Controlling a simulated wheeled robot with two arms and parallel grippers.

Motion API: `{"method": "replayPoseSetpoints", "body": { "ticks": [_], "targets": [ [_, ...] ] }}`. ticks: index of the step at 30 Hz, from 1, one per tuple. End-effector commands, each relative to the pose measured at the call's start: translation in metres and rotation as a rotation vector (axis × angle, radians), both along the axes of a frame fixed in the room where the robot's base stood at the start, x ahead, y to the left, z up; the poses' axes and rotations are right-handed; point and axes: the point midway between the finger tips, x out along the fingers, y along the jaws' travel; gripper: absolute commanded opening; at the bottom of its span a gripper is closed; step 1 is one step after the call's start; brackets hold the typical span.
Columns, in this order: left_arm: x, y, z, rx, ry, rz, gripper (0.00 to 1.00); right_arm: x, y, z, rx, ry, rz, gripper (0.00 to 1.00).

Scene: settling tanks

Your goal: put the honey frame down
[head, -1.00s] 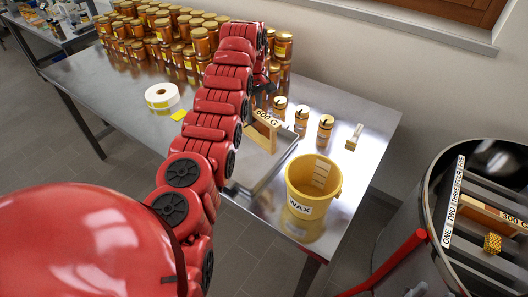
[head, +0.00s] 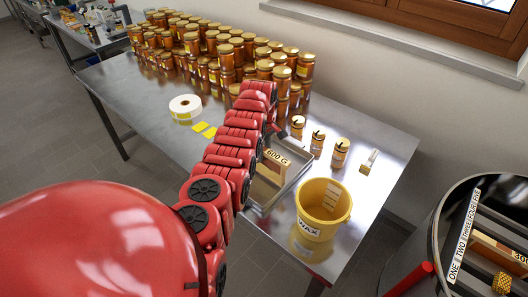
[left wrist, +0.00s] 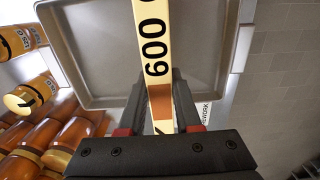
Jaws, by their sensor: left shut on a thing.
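The honey frame (head: 268,172) is a wooden frame with a "600 G" label on its top bar. My left gripper (head: 270,138) is shut on it, partly hidden behind my red arm. The frame is upright, over or inside a shallow metal tray (head: 305,166) on the steel table; I cannot tell whether it touches the bottom. In the left wrist view the gripper (left wrist: 160,108) has its dark fingers on either side of the frame's bar (left wrist: 153,45), with the tray (left wrist: 95,55) behind it. My right gripper is not in view.
A yellow wax bucket (head: 323,207) stands close to the tray on the right. Several small jars (head: 340,152) stand behind it. Many honey jars (head: 215,60) fill the back of the table (head: 130,100). A label roll (head: 185,107) lies left of my arm. An extractor drum (head: 440,235) stands at right.

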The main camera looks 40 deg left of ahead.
Motion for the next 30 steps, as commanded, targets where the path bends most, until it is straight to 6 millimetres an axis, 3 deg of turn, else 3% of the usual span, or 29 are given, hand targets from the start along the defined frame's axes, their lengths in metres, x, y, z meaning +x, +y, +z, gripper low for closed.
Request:
{"method": "replayPoseSetpoints", "body": {
  "ticks": [15,16,20,30],
  "targets": [
    [0.000,0.000,-0.012,0.002,-0.003,0.000,0.00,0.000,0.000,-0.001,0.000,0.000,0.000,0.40],
    [0.000,0.000,-0.011,0.002,-0.003,0.000,0.38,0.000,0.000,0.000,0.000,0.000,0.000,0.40],
    [0.000,0.000,-0.011,0.002,-0.003,0.000,0.61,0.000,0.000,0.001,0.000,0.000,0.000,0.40],
    [0.000,0.001,-0.007,0.001,-0.002,0.000,0.62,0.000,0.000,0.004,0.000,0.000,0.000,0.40]
  ]
}}
